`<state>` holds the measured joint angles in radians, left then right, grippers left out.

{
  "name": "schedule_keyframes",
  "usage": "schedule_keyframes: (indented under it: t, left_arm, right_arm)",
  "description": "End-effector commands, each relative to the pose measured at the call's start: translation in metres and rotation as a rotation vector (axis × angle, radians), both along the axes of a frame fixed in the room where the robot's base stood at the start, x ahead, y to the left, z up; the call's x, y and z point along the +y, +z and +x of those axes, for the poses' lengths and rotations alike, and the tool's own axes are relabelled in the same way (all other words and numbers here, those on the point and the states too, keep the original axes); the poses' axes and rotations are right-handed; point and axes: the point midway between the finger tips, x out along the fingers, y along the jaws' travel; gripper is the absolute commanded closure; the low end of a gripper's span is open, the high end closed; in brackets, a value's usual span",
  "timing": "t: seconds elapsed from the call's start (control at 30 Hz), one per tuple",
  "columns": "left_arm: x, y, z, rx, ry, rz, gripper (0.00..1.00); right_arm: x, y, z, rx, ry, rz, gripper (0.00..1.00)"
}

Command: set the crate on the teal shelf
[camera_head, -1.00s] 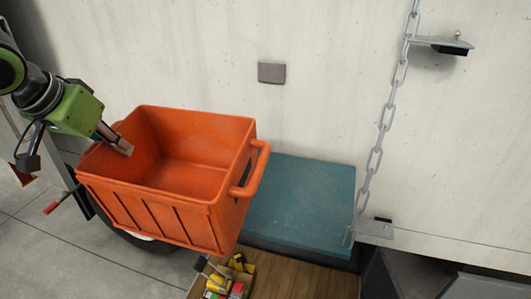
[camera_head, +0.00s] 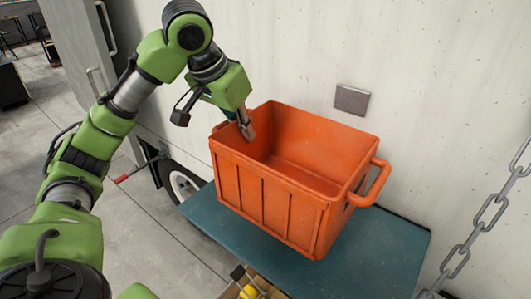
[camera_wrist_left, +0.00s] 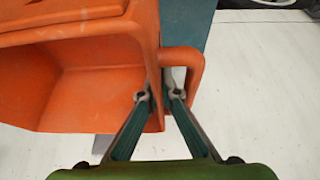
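The orange crate (camera_head: 265,195) is upright, with its open top facing up, over the teal shelf (camera_head: 375,260). It hides much of the shelf's middle, and I cannot tell whether its base touches the shelf. My left gripper (camera_head: 245,128) is at the crate's left end, with a finger inside the wall. In the left wrist view the gripper (camera_wrist_left: 160,96) straddles the crate wall by the handle (camera_wrist_left: 188,62), one finger inside the crate (camera_wrist_left: 90,85) and one at the handle gap. It appears shut on that wall. The right gripper is not in view.
The pale truck wall (camera_head: 440,90) stands close behind the crate, with a grey plate (camera_head: 352,99) on it. A chain (camera_head: 480,225) hangs at the right. A wheel (camera_head: 182,188) lies left of the shelf. A box with yellow items (camera_head: 252,290) is below the front edge.

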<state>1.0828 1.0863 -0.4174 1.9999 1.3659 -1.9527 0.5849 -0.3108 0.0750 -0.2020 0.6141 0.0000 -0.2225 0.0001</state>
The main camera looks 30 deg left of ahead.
Motion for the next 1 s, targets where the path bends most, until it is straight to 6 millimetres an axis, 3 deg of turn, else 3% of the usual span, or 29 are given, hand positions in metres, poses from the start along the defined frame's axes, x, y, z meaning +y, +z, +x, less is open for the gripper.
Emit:
schedule_keyframes:
  t: [0.23,0.7,0.97,1.0]
  left_arm:
    - [-0.017,-0.035,0.022,0.002,0.001,0.000,1.00]
    - [-0.024,-0.077,0.032,0.002,0.003,0.002,1.00]
    - [-0.024,-0.082,0.033,-0.002,0.002,0.001,1.00]
    - [-0.024,-0.084,0.032,0.003,0.001,0.003,0.94]
  right_arm:
    - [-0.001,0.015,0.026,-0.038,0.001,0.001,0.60]
    - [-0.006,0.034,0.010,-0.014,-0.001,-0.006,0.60]
    - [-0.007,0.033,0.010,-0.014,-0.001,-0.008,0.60]
    - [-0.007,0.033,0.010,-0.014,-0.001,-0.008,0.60]
